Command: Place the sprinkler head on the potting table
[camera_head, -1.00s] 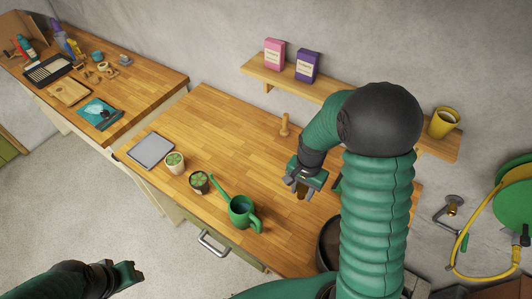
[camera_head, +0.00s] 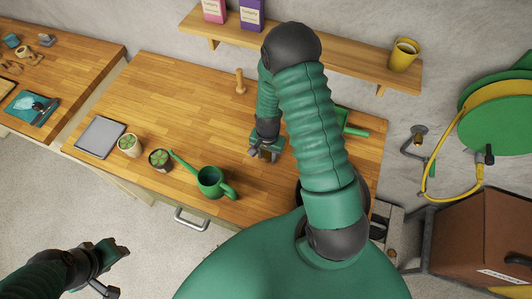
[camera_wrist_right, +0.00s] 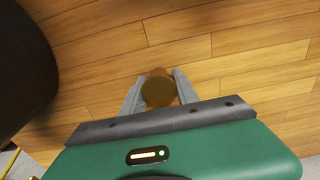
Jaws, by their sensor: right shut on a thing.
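The potting table (camera_head: 180,100) is the wooden-topped bench in the middle of the head view. My right gripper (camera_head: 264,155) is over its right half, pointing down. In the right wrist view the gripper (camera_wrist_right: 158,92) is shut on a small round brass-brown thing, which I take as the sprinkler head (camera_wrist_right: 158,90). It is seen end-on between the two grey fingers, with the wood top behind it. I cannot tell whether it touches the top. My left gripper (camera_head: 118,252) is low at the left, over the floor, away from the table; its jaw opening is unclear.
A green watering can (camera_head: 211,183), two small potted plants (camera_head: 130,145) and a grey tablet-like slab (camera_head: 100,137) stand left of my right gripper. A wooden dibber (camera_head: 240,82) stands behind. A wall shelf (camera_head: 340,58) runs above. The table's back-left is clear.

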